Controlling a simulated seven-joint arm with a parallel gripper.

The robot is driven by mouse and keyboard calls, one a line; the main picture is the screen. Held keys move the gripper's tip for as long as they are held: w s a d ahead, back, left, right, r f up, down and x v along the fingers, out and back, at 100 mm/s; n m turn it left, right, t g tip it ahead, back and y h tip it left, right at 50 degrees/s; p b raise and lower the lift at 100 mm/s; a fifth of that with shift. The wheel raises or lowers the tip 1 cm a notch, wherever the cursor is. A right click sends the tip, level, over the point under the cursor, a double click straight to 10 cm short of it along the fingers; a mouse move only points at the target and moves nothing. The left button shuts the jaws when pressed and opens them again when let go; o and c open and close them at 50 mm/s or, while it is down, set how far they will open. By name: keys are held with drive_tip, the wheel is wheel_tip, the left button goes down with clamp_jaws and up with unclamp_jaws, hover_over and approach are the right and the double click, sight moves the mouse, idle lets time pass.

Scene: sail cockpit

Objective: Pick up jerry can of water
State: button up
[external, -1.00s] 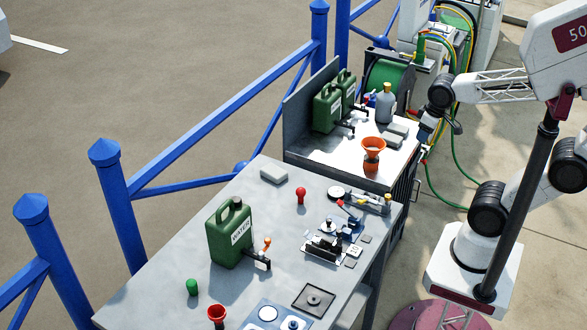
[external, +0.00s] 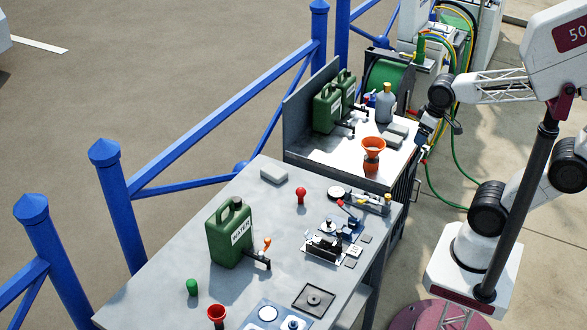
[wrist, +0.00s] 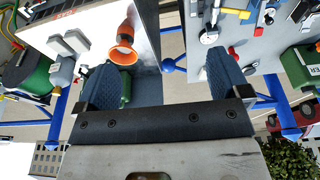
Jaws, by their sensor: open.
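The green jerry can (external: 229,234) with a white WATER label stands upright on the near grey bench in the external view. It has a handle, a dark cap and a tap with an orange lever at its lower right. A green can with a partly visible label (wrist: 300,66) shows at the right edge of the wrist view, cut off by the frame. My gripper (external: 423,138) is near the right edge of the far bench, well away from the WATER can. In the wrist view my gripper (wrist: 163,75) is open, with nothing held between its dark fingers.
The far bench (external: 345,158) holds two other green cans (external: 327,108), a grey bottle (external: 385,103) and an orange funnel (external: 373,149). The near bench has a red knob (external: 300,196), small valve fittings (external: 335,235) and a red cup (external: 217,313). Blue railings (external: 120,200) run behind.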

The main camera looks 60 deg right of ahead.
drive_tip(key=shift+o, duration=0.2)
drive_tip(key=shift+w+a, duration=0.1)
drive_tip(key=w+a+n+g+y, duration=0.2)
drive_tip(key=w+a+n+y, duration=0.75)
drive_tip(key=w+a, duration=1.35)
drive_tip(key=w+a+f+n+y, duration=0.2)
drive_tip(key=w+a+f+n, duration=0.2)
drive_tip(key=w+a, duration=0.5)
drive_tip(key=w+a+f+n+y, duration=0.2)
drive_tip(key=w+a+f+n, duration=0.2)
drive_tip(key=w+a, duration=0.5)
drive_tip(key=a+f, duration=0.1)
drive_tip(key=a, duration=0.2)
drive_tip(key=shift+w+n+g, duration=0.3)
drive_tip(key=shift+w+n, duration=0.05)
drive_tip(key=shift+x, duration=1.25)
